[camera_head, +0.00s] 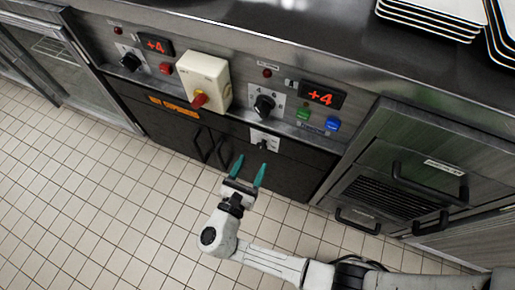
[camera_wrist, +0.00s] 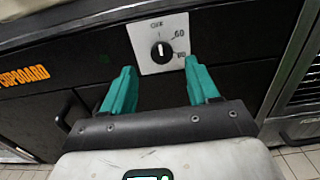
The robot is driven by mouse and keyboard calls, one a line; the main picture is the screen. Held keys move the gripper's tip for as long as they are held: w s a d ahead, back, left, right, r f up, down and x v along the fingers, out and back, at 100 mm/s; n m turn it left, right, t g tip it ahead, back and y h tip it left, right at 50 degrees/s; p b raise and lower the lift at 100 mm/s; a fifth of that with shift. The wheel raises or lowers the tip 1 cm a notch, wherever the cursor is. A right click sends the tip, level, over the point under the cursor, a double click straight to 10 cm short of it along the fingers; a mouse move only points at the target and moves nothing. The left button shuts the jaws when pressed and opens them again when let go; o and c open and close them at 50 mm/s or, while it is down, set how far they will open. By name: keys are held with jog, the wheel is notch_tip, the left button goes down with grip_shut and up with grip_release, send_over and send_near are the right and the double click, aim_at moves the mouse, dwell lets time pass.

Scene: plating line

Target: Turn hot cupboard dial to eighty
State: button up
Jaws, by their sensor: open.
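The hot cupboard dial (camera_head: 264,144) is a small black knob on a white square plate, on the black cupboard front. In the wrist view the dial (camera_wrist: 162,53) has a white pointer mark that appears to point up, toward OFF. The marks 60 and 80 show at the right of the plate, 80 lower and partly behind a finger. My gripper (camera_head: 251,163) has two teal fingers, open and empty. It is just in front of and below the dial, apart from it. In the wrist view the fingers (camera_wrist: 159,68) flank the dial plate's lower part.
Above is a steel panel with a black knob (camera_head: 264,104), a red-handled switch box (camera_head: 204,82), green (camera_head: 303,112) and blue (camera_head: 332,124) buttons and a +4 display (camera_head: 321,95). Orange lettering (camera_head: 173,106) marks the cupboard. Drawer handles (camera_head: 430,181) project at right. The tiled floor is clear.

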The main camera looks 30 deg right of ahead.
aim_at(261, 148)
jog(key=x, duration=0.6)
jog(key=shift+d, duration=0.1)
jog(key=c, duration=1)
